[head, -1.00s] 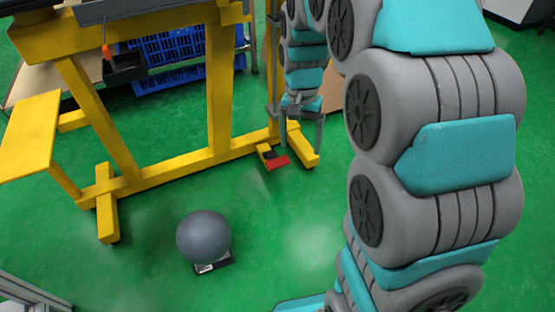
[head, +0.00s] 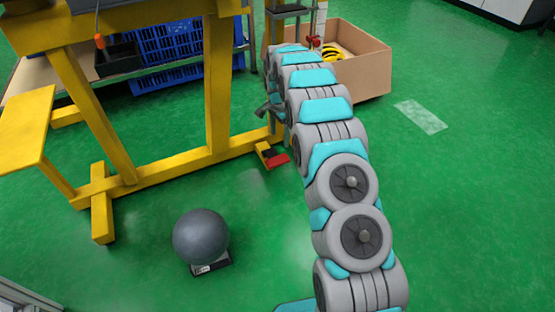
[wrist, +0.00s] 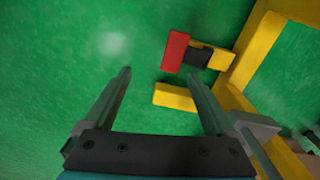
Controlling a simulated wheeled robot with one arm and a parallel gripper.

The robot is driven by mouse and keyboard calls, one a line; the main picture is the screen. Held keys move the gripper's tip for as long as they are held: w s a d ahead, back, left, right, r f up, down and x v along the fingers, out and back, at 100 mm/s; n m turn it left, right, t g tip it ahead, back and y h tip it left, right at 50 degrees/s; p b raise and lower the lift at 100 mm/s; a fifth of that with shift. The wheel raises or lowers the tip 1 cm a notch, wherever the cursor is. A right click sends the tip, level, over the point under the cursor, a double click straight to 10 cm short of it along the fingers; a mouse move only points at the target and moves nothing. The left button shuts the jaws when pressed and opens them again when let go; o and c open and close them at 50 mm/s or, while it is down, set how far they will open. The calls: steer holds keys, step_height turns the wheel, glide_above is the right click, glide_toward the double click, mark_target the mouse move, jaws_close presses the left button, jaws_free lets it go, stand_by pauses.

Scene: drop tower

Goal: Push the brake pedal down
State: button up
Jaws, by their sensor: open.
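The brake pedal is a red plate (head: 277,161) low on the foot of the yellow frame, near the floor. In the wrist view the red pedal (wrist: 175,52) lies ahead of the fingertips, joined by a dark piece to a yellow block on the frame. My gripper (wrist: 160,76) is open, with nothing between its fingers. In the head view my gripper (head: 266,110) is partly hidden by my arm and is above the pedal, apart from it.
The yellow frame (head: 216,85) stands left of my arm, with a yellow foot bar (wrist: 175,96) near the right finger. A grey ball (head: 201,236) sits on a small base. Blue crates (head: 175,45) and a cardboard box (head: 370,70) stand behind. Floor at right is clear.

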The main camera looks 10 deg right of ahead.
steer(key=m, duration=0.2)
glide_above(277, 160)
step_height(277, 160, down, 8)
steer(key=shift+d+f+b, duration=0.1)
steer(key=shift+f+b, duration=0.1)
steer(key=shift+b, duration=0.15)
step_height(277, 160, down, 8)
steer(key=shift+r, duration=0.25)
steer(key=shift+c, duration=0.2)
jaws_close()
